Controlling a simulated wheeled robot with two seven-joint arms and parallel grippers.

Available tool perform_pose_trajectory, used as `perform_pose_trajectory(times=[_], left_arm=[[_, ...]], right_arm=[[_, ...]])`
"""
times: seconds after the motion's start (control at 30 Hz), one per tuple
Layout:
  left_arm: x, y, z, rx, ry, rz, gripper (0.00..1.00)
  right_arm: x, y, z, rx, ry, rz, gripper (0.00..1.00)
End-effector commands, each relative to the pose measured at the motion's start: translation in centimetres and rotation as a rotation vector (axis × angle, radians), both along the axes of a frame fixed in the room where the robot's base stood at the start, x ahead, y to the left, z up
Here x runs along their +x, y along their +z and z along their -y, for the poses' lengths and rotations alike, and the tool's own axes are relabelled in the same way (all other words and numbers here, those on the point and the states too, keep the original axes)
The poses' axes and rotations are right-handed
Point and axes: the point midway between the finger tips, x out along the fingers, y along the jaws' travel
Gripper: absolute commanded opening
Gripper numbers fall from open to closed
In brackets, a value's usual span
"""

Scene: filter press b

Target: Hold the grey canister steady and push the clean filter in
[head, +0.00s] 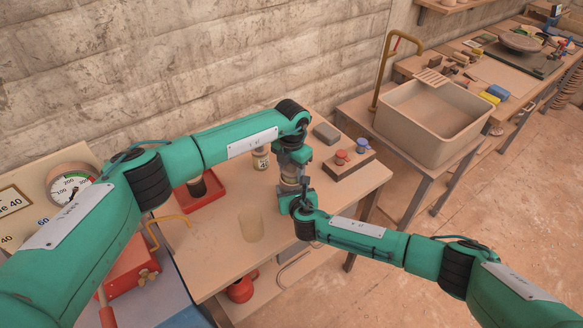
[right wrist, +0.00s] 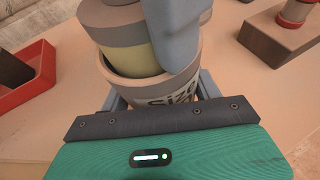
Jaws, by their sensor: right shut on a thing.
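The grey canister (right wrist: 184,93), marked "Size", stands upright on the bench between the fingers of my right gripper (right wrist: 160,100), which is shut on it. The clean filter (right wrist: 135,58), with a cream band and a grey-brown top, sits in the canister's mouth; its upper part stands above the rim. My left gripper (head: 291,168) points down from above. In the right wrist view one of its grey-blue fingers (right wrist: 174,35) lies along the filter and reaches the canister's rim. Its other finger is hidden, so its grip is unclear. In the head view the arms largely cover canister and filter.
A red tray (head: 217,198) with a dark cylinder lies left on the bench (head: 215,255). A pale translucent cylinder (head: 250,226) stands in front.

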Motion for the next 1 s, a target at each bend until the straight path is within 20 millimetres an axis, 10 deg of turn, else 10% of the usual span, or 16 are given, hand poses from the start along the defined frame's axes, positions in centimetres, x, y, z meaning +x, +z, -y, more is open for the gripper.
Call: perform_pose_trajectory(times=[0.13, 0.47, 1.0], left_arm=[[0.0, 0.0, 0.0, 0.0, 0.0, 0.0, 0.76], [0.0, 0.4, 0.0, 0.0, -0.001, 0.0, 0.76], [0.1, 10.2, 0.0, 0.0, -0.001, 0.002, 0.76]], right_arm=[[0.0, 0.0, 0.0, 0.0, 0.001, 0.0, 0.3], [0.0, 0.0, 0.0, 0.0, 0.001, 0.0, 0.3], [0.0, 0.0, 0.0, 0.0, 0.001, 0.0, 0.3]])
